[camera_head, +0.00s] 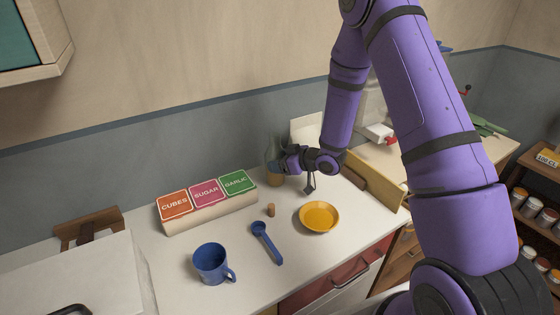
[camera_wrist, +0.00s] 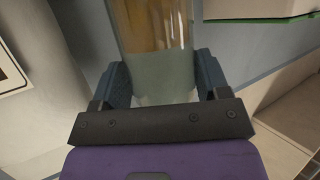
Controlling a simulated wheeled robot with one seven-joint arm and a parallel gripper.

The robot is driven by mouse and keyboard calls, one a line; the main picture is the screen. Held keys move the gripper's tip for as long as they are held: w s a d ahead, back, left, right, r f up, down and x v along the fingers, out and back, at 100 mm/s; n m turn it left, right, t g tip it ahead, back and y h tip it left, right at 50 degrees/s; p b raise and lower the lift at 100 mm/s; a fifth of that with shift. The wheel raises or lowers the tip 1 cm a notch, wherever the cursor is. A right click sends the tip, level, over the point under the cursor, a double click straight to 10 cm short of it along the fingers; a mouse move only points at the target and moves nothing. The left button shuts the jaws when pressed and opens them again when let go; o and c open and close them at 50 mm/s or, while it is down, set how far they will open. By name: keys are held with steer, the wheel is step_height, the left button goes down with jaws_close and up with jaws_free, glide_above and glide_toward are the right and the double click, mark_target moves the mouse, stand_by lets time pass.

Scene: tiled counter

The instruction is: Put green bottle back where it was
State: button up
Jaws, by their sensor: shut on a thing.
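A translucent greenish bottle (camera_head: 275,154) is at the back of the counter near the wall, right of the label boxes. Amber contents show through its lower part. In the wrist view the bottle (camera_wrist: 155,45) fills the space between the two fingers. My gripper (camera_head: 283,163) is shut on it; the fingers also show in the wrist view (camera_wrist: 157,84), one on each side of the glass. The gripper hides part of the bottle, and I cannot tell whether its base touches the counter.
A label box with CUBES, SUGAR and GARLIC cards (camera_head: 207,200) stands left of the bottle. In front are a cork (camera_head: 270,210), a blue spoon (camera_head: 266,243), a blue mug (camera_head: 211,263) and a yellow bowl (camera_head: 319,217). A wooden board (camera_head: 375,182) stands to the right.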

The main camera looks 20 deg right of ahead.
steer(key=o, duration=1.4)
steer(key=shift+c, duration=0.2)
steer(key=shift+r, duration=0.1)
steer(key=shift+s+d+r, duration=0.1)
steer(key=shift+s+d, duration=0.1)
steer(key=shift+d, duration=0.05)
steer(key=v, duration=1.1)
steer(key=s+d+r+m+h, duration=0.2)
steer(key=r+h, duration=0.3)
steer(key=r, duration=0.4)
steer(key=s+d+r+m+h, duration=0.2)
steer(key=d+r+h, duration=0.15)
steer(key=r, duration=0.65)
steer(key=s+a+r+m+g, duration=0.1)
steer(key=s+a+r, duration=0.1)
steer(key=s, duration=0.6)
steer(key=s+a+r+m+g, duration=0.1)
steer(key=s+r, duration=0.3)
steer(key=s, duration=0.4)
steer(key=s+a+r+m+g, duration=0.2)
steer(key=s+a+r+g, duration=0.1)
steer(key=s, duration=0.6)
steer(key=shift+a+r, duration=0.3)
steer(key=shift+r, duration=0.1)
steer(key=shift+s, duration=0.1)
